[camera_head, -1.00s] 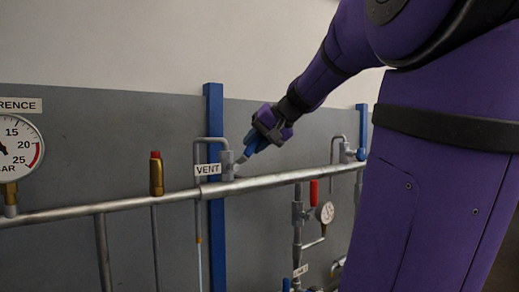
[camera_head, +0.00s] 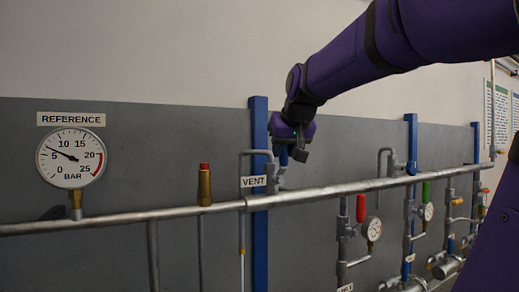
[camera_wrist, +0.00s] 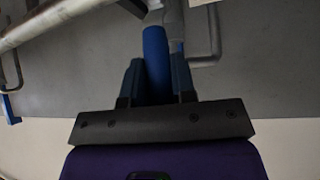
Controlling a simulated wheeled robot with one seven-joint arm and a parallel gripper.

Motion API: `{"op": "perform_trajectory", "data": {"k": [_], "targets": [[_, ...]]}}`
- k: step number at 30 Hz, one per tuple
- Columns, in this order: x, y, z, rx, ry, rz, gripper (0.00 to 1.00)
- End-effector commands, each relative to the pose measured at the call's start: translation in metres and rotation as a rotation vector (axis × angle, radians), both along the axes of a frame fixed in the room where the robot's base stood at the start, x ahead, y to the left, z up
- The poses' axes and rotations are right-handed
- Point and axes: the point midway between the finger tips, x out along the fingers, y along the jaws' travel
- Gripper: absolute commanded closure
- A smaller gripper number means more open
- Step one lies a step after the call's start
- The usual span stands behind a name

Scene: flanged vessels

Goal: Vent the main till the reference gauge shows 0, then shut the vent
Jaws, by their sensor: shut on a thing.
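The vent valve (camera_head: 272,178) sits on the long main pipe, just right of the VENT label (camera_head: 253,181). Its blue lever handle (camera_head: 283,158) stands nearly upright. My gripper (camera_head: 291,151) is above the valve and shut on this handle. In the wrist view, the blue handle (camera_wrist: 157,60) runs between the two fingers of my gripper (camera_wrist: 160,78). The round REFERENCE gauge (camera_head: 73,165) stands on the main pipe at the left. Its needle points between 5 and 10 bar, a little past 5. The valve body is partly hidden by the gripper.
A brass fitting with a red top (camera_head: 204,185) stands on the main pipe (camera_head: 130,219) between gauge and vent. A blue post (camera_head: 259,225) is behind the vent. Branches with a red handle (camera_head: 361,208), a green handle (camera_head: 426,192) and small gauges are at the right.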

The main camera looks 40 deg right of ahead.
Motion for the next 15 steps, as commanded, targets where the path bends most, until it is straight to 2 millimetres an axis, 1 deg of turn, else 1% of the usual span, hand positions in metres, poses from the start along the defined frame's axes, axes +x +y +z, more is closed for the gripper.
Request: {"op": "perform_trajectory", "data": {"k": [14,15], "targets": [[0.0002,0.0016,-0.0021,-0.014,0.010,0.001,1.00],[0.0002,0.0016,-0.0021,-0.014,0.010,0.001,0.73]]}}
